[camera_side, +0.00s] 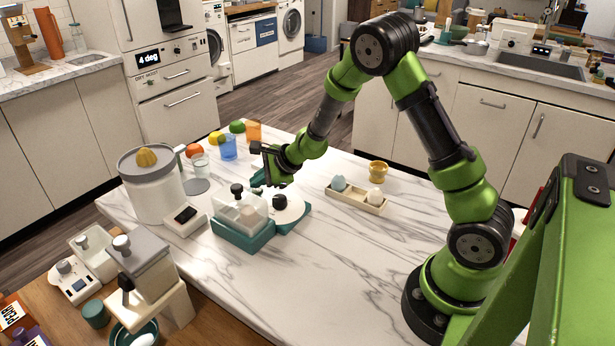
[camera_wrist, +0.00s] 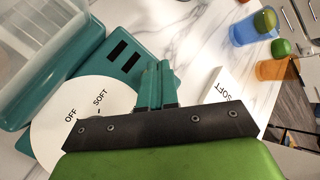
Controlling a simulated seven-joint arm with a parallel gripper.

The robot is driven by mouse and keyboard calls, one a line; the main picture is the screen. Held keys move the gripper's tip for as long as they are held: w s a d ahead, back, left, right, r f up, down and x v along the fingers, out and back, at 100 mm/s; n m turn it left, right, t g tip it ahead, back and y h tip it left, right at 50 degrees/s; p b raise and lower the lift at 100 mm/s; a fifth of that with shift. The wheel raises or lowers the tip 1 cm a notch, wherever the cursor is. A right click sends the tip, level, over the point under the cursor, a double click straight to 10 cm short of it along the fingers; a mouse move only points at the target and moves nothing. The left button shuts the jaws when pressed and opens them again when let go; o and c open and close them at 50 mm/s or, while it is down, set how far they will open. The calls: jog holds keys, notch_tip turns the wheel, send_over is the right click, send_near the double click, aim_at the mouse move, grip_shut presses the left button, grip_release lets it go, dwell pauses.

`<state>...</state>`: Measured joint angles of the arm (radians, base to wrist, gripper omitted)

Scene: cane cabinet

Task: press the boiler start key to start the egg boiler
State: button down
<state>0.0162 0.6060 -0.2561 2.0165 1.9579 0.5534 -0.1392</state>
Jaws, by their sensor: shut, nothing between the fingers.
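The egg boiler has a teal base (camera_side: 243,238) with a clear lidded box (camera_side: 240,212) on its left and a white dial plate (camera_side: 290,210) on its right. In the wrist view the dial plate (camera_wrist: 52,138) reads OFF and SOFT. Two black rectangles (camera_wrist: 121,54) lie on the teal panel beside it; I cannot tell which is the start key. My gripper (camera_wrist: 158,75) is shut and empty, its teal fingertips close together just right of the black rectangles. In the side view my gripper (camera_side: 259,181) is behind the boiler; whether it touches the panel is unclear.
A white machine (camera_side: 150,190) stands left of the boiler. An egg tray (camera_side: 352,202) and yellow cup (camera_side: 378,172) stand to the right. Blue (camera_side: 228,148) and orange (camera_side: 254,132) cups are behind. The front marble is clear.

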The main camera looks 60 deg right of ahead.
aim_at(260, 191)
jog(key=shift+f, duration=0.35)
dwell(0.4)
jog(key=shift+r, duration=0.8)
jog(key=shift+r, duration=2.5)
